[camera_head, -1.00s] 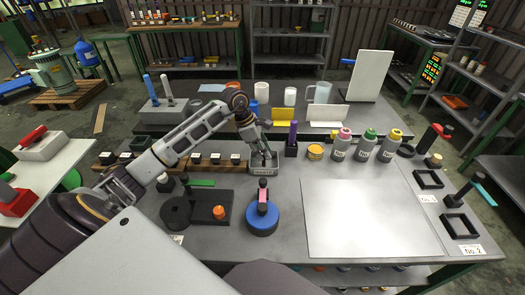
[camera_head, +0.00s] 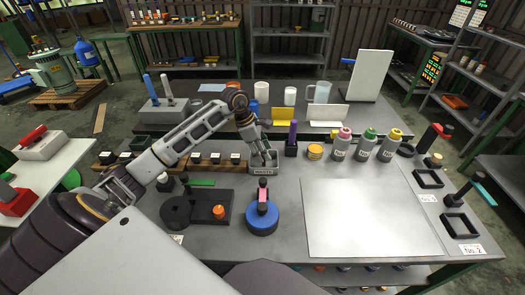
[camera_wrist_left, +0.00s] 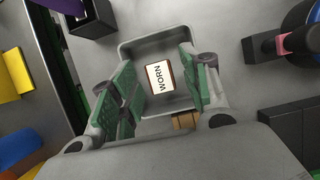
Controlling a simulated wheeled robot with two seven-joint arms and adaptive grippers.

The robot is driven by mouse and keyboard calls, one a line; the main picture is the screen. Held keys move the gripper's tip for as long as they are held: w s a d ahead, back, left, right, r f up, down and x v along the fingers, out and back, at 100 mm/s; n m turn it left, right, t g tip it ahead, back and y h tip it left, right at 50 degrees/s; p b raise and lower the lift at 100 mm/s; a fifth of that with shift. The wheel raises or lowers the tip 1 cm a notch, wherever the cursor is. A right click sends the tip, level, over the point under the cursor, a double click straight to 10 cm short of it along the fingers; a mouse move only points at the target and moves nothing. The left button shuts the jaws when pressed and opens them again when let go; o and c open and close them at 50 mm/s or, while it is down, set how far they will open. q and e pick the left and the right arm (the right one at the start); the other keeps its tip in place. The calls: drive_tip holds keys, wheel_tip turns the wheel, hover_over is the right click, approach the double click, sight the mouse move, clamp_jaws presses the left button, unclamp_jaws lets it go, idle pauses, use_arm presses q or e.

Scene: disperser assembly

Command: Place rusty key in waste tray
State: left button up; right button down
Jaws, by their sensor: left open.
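The waste tray (camera_head: 262,170) is a small grey open box with a label on its front, near the middle of the bench. In the left wrist view, the tray (camera_wrist_left: 150,47) holds a small brown block with a white top marked WORN, the rusty key (camera_wrist_left: 159,77). It appears to lie on the tray floor. My left gripper (camera_head: 263,157) is over the tray, pointing down. In the left wrist view, its green-padded fingers (camera_wrist_left: 157,72) stand open on either side of the key, with a gap on both sides. My right gripper is not in view.
A row of white-topped blocks in a wooden holder (camera_head: 205,166) lies left of the tray. A dark holder with a purple piece (camera_head: 293,133) stands just right behind it. A blue round base (camera_head: 262,218) is in front. A large pale mat (camera_head: 370,210) lies right.

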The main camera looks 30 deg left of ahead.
use_arm(q)
drive_tip(key=shift+a+r, duration=0.25)
drive_tip(key=shift+r, duration=0.35)
drive_tip(key=v, duration=1)
drive_tip(key=shift+s+r, duration=0.2)
drive_tip(key=shift+r, duration=0.2)
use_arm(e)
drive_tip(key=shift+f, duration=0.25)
use_arm(q)
drive_tip(key=shift+a, duration=0.2)
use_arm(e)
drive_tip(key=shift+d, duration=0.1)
